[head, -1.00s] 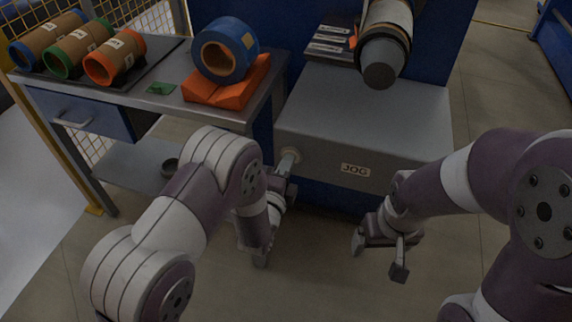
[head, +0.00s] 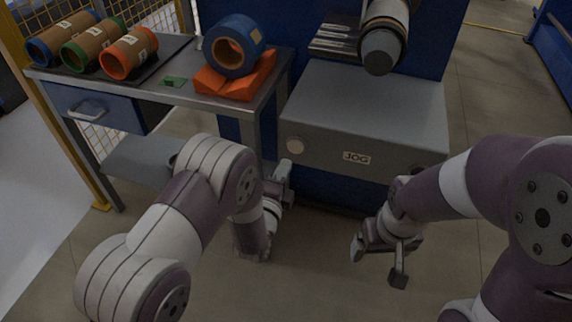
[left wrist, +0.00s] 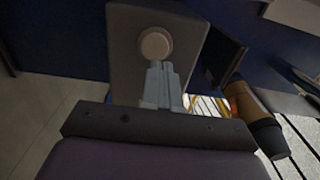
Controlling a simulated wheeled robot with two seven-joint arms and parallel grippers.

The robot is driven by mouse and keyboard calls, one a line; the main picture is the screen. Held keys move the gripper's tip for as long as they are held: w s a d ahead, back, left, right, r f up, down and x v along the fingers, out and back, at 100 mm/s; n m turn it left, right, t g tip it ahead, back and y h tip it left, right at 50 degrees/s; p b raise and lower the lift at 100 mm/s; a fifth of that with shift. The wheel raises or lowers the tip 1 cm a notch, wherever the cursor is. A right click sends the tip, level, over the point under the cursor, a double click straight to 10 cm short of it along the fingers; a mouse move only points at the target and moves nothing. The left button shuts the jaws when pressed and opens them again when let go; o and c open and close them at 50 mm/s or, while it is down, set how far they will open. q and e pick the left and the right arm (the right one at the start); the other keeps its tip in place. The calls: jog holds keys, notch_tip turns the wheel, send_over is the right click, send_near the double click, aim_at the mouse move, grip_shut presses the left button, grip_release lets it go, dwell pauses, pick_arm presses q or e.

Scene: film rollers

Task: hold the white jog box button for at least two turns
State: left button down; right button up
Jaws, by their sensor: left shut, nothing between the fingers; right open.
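The grey jog box (head: 362,112) has a JOG label (head: 356,158) on its front face. The button also shows in the left wrist view (left wrist: 155,44), just beyond the fingertips. My left gripper (head: 284,168) is shut and empty, a little below and in front of the button in the head view. In the left wrist view its closed fingers (left wrist: 158,68) point at the button's lower edge; contact cannot be told. My right gripper (head: 378,262) is open and empty, low in front of the box.
A roller (head: 384,38) juts out above the box. On the left a metal table (head: 190,98) holds several cardboard-core rolls (head: 80,50), and a blue roll (head: 236,42) on an orange cradle (head: 238,82). Floor (head: 320,260) between my arms is clear.

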pick_arm(q)
jog(key=p+v, duration=0.1)
jog(key=v, duration=0.6)
jog(key=shift+f, duration=0.25)
pick_arm(e)
jog(key=shift+w+d+r, duration=0.15)
jog(key=shift+w+r, duration=0.4)
pick_arm(q)
jog(key=shift+s+a, duration=0.1)
